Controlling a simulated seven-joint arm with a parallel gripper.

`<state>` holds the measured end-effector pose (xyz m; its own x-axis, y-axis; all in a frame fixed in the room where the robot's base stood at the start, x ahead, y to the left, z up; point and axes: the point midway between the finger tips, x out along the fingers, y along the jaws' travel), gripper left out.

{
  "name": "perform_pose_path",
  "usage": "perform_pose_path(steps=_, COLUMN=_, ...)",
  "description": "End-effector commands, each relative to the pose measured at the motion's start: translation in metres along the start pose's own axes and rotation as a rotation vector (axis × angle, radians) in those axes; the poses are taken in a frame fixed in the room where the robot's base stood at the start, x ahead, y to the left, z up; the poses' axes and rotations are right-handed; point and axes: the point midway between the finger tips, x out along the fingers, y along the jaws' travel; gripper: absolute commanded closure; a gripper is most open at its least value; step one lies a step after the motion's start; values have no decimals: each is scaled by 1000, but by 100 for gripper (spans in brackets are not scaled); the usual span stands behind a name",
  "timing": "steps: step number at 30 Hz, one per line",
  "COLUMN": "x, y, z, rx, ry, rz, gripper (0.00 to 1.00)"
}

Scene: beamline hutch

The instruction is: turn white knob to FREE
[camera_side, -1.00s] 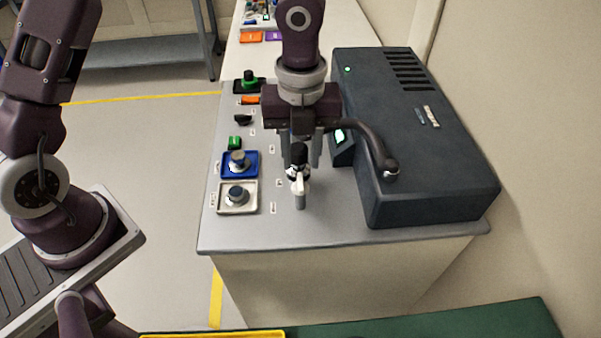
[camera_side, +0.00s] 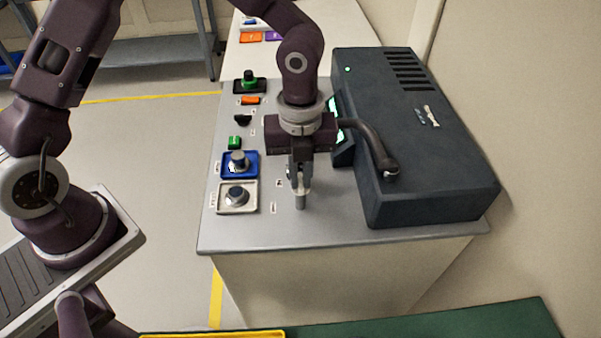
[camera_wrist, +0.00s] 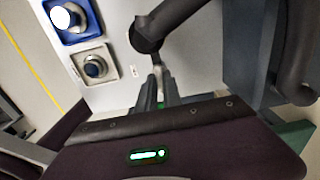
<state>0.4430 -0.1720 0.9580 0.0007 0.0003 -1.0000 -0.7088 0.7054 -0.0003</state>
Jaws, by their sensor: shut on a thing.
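A white-plated knob (camera_side: 237,195), a round metal knob on a square white plate, sits near the left front of the bench top. It also shows at the upper left of the wrist view (camera_wrist: 95,67). My gripper (camera_side: 300,180) is to its right, apart from it, pointing down. Its fingers (camera_wrist: 160,88) are shut on a small upright fitting (camera_side: 301,201) with a grey post. The fingers hide most of its upper part. The lettering beside the knob is too small to read.
A blue-plated knob (camera_side: 238,162) stands just behind the white one. A green button (camera_side: 235,142) and other controls line the left edge. A large dark box (camera_side: 430,180) fills the right side. A dark curved tube (camera_side: 372,145) arches beside my gripper.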

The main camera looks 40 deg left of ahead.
Motion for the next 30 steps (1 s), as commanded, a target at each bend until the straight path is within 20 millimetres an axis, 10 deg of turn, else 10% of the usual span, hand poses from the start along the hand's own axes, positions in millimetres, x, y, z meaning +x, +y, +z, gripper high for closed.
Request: perform_pose_path(steps=30, x=0, y=0, z=-1, rx=-741, ry=0, rz=-1, gripper=100)
